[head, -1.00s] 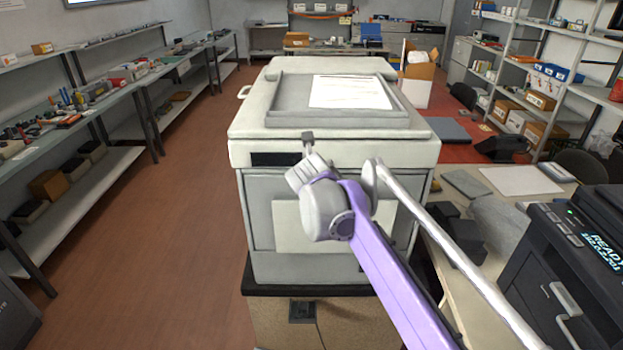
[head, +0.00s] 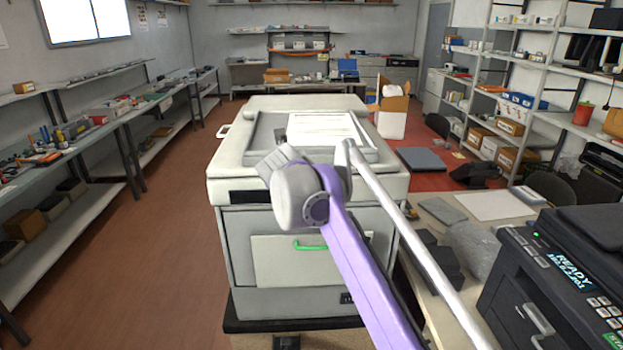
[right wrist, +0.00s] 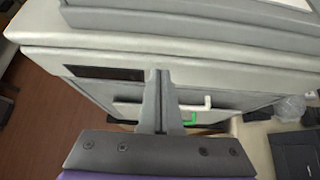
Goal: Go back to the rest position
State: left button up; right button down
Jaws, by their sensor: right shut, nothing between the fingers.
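My right gripper (head: 280,136) is on the purple-and-grey arm that comes in from the bottom right of the head view. Its fingertips appear against the lid of the big grey-white printer (head: 392,186). In the right wrist view the gripper (right wrist: 156,74) has its two grey fingers together and empty, in front of the printer's upper front edge (right wrist: 215,62). No contact with the printer is clear. A green handle (head: 310,247) shows on the printer's front panel, partly behind my arm. My left gripper is not in view.
A black printer (head: 560,275) with a lit display stands at the lower right, on a table with dark blocks (head: 437,262) and a paper sheet (head: 495,205). Shelves line the left wall and the right side. The floor (head: 150,265) left of the big printer is clear.

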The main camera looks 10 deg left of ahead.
jog(key=s+d+f+m+g+h, duration=0.1)
jog(key=s+d+f+m, duration=0.2)
jog(key=d+m, duration=0.4)
jog(key=s+d+f+m+h, duration=0.1)
jog(key=s+d+f+m, duration=0.3)
jog(key=d, duration=0.6)
jog(key=s+d+f+m+g+h, duration=0.1)
jog(key=s+d+m, duration=0.1)
jog(key=d+m, duration=0.55)
jog(key=s+d+f+m+g, duration=0.1)
jog(key=s+d+f+m, duration=0.6)
jog(key=s+f+m, duration=0.3)
jog(key=s+d+f+m+g, duration=0.1)
jog(key=s+d+f+m, duration=0.7)
jog(key=s, duration=0.8)
notch_tip(320, 180, down, 3)
jog(key=m, duration=0.3)
jog(key=shift+s+d+g, duration=0.3)
